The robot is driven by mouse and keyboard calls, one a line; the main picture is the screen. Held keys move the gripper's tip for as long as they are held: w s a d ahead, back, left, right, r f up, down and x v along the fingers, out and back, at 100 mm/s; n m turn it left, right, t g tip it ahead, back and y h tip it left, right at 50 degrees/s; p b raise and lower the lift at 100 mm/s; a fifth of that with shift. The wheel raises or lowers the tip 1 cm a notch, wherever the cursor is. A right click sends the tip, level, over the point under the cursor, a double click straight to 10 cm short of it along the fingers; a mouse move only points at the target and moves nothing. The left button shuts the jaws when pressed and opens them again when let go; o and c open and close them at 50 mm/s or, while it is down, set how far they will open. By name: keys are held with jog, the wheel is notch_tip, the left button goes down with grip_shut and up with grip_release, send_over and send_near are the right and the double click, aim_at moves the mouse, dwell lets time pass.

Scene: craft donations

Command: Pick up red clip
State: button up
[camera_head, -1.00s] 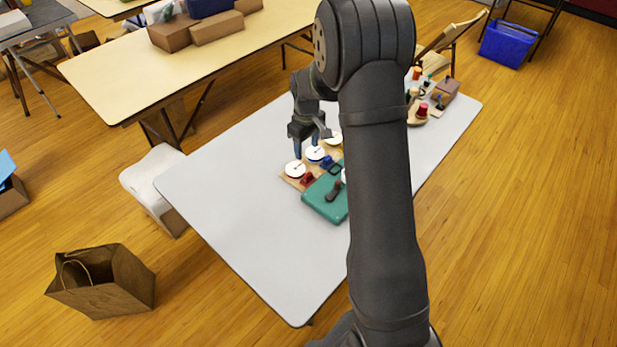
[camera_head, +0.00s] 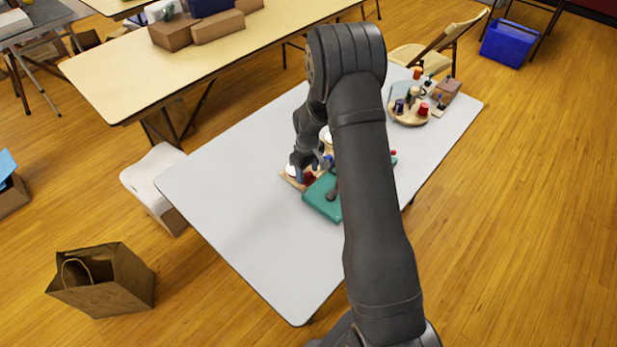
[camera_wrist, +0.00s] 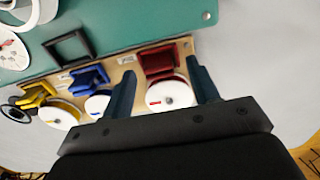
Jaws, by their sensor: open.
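The red clip (camera_wrist: 159,61) sits on a wooden board (camera_wrist: 130,69) beside a white ribbon spool (camera_wrist: 168,95) in the wrist view. In the head view the red clip (camera_head: 309,178) shows just below my gripper, partly covered. My gripper (camera_wrist: 163,82) is open, with its two dark blue fingers on either side of the red clip and spool. The fingers hold nothing. In the head view my gripper (camera_head: 312,170) is low over the board, and my arm hides part of that area.
A blue clip (camera_wrist: 88,77) and a yellow clip (camera_wrist: 38,95) stand along the board, each with a spool. A teal case (camera_wrist: 125,27) lies beside them, with a black square frame (camera_wrist: 67,47) on it. A round wooden tray (camera_head: 408,116) holds several items farther back. The table's left part is clear.

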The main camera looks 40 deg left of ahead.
jog(key=c, duration=1)
jog(key=shift+c, duration=0.2)
jog(key=shift+r, duration=0.1)
